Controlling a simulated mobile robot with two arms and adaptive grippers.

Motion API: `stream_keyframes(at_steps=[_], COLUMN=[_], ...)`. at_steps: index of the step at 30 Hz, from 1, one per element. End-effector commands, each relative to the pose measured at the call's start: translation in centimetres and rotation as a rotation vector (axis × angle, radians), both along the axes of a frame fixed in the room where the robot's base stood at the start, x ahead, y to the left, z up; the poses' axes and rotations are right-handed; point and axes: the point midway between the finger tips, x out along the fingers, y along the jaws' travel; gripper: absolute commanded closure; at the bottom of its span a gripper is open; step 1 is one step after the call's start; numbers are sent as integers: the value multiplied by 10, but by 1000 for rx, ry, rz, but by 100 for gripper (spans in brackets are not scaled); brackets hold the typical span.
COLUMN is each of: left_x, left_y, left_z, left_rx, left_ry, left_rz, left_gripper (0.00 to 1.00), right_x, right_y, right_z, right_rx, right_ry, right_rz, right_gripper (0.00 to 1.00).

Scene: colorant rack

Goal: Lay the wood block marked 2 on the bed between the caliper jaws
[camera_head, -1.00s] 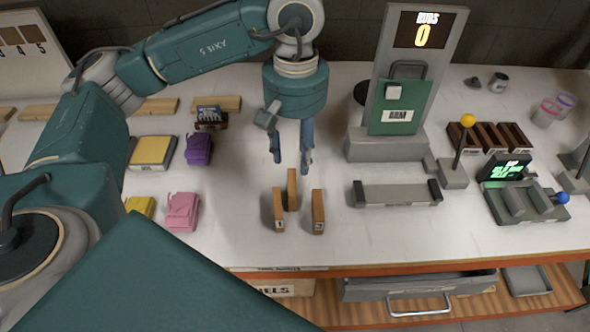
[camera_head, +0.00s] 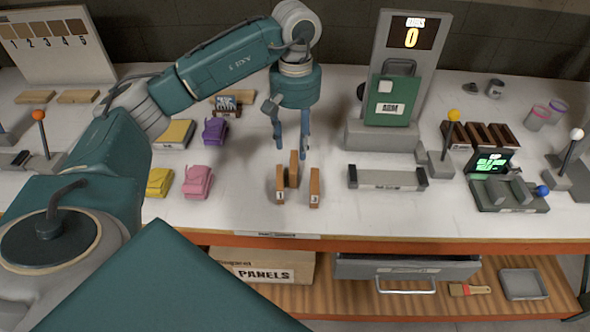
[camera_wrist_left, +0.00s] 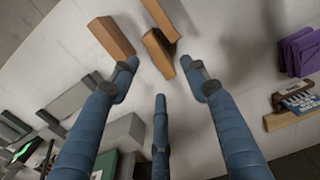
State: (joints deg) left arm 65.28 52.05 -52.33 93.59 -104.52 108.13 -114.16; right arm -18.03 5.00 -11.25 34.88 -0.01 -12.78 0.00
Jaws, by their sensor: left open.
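Three upright wood blocks stand close together on the table. The left one (camera_head: 280,187) reads 1 and the right one (camera_head: 314,189) reads 3. The middle block (camera_head: 294,168), set back, shows no readable mark. My left gripper (camera_head: 291,152) is open and empty, above and just behind the middle block. In the left wrist view its blue fingers (camera_wrist_left: 161,68) spread near the blocks, with one block (camera_wrist_left: 157,52) between the upper two tips. The caliper (camera_head: 510,207) with grey jaws, a green display and a blue knob stands at the right. My right gripper is out of view.
A grey bar-shaped fixture (camera_head: 387,179) lies between the blocks and caliper. Behind it stands a tall panel (camera_head: 428,60) reading 0. Purple (camera_head: 215,131) and pink (camera_head: 197,182) bundles lie left of the blocks. A yellow-knobbed lever (camera_head: 453,117) stands near the caliper.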

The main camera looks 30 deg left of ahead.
Motion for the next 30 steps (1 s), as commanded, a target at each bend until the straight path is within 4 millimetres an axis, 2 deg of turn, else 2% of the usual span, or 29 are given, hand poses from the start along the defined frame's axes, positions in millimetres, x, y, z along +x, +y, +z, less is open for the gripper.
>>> stream_keyframes(at_steps=[1, 3, 7, 12, 18, 25, 26, 30], left_x=[-1, -1, -1, 0, 2, 2, 2, 2], left_y=[0, 0, -1, -1, -1, -1, -1, -1], left_z=[-6, -12, -20, -43, -67, -69, -69, -69], left_rx=[-1, -1, 0, -1, 0, -1, -1, -1], left_ry=[3, 1, 2, 6, 0, -2, -2, -2], left_rz=[0, 0, -1, -2, -1, -1, -1, -1], left_gripper=[54, 54, 54, 54, 54, 54, 58, 86], right_x=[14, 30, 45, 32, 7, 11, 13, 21], right_y=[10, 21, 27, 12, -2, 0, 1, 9], right_z=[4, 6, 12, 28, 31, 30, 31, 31], right_rx=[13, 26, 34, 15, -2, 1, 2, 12], right_ry=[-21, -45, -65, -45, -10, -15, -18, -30], right_rz=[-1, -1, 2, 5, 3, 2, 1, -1], right_gripper=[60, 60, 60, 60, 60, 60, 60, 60])
